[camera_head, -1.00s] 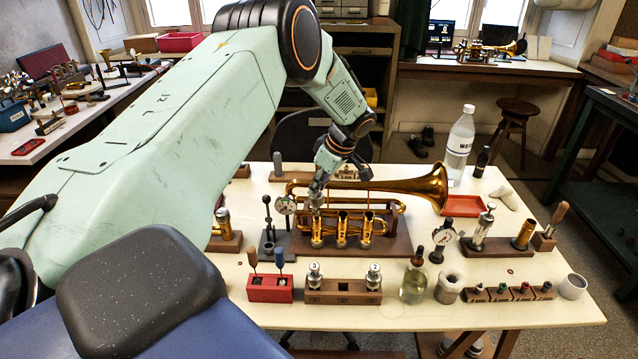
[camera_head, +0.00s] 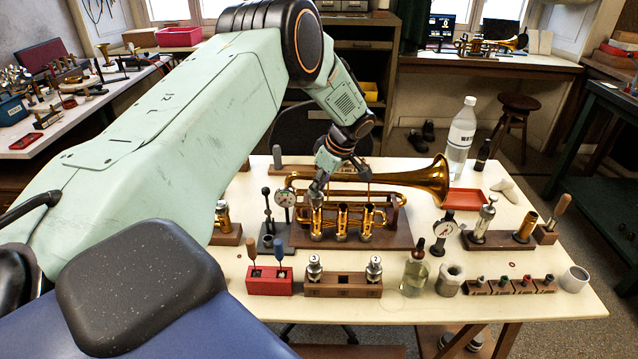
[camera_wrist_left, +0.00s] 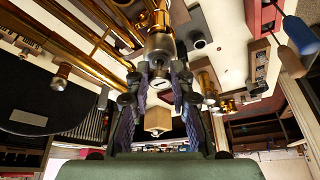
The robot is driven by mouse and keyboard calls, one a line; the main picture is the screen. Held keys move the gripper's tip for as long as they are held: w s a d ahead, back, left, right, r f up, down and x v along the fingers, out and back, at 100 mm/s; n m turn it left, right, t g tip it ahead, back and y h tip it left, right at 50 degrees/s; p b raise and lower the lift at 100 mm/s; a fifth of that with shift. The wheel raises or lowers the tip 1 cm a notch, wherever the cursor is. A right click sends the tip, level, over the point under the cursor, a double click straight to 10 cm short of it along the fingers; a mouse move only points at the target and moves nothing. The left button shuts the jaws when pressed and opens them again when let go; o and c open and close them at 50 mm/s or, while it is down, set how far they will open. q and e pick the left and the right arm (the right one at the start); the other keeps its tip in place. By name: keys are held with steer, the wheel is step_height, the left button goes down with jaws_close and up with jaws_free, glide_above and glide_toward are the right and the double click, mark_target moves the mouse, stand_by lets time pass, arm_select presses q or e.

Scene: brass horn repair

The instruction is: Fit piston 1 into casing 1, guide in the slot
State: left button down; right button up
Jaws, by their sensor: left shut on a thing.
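The brass horn (camera_head: 415,178) lies in its wooden stand (camera_head: 398,238) on the bench, with three upright valve casings. My left gripper (camera_head: 317,190) points down over the leftmost casing, casing 1 (camera_head: 316,222). In the left wrist view my left gripper (camera_wrist_left: 158,80) is shut on piston 1, whose silver end (camera_wrist_left: 159,45) shows between the fingers. The piston is in line with brass tubing beyond it. How deep it sits, and where its guide and the slot are, I cannot tell. My right gripper is not in view.
A wooden rack (camera_head: 343,290) holds two pistons with an empty place between them. A red block (camera_head: 269,281) with two screwdrivers stands left of it. A dial gauge (camera_head: 285,198) stands close to my gripper. A glass bottle (camera_head: 415,274) stands front right.

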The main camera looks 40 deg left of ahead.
arm_select(q)
steer(key=shift+f+b, duration=0.4)
steer(key=shift+f, duration=0.4)
steer(key=c, duration=1.1)
jaws_free()
steer(key=shift+r, duration=0.1)
steer(key=v, duration=1.1)
steer(key=shift+d+r, duration=0.25)
steer(key=shift+r, duration=0.1)
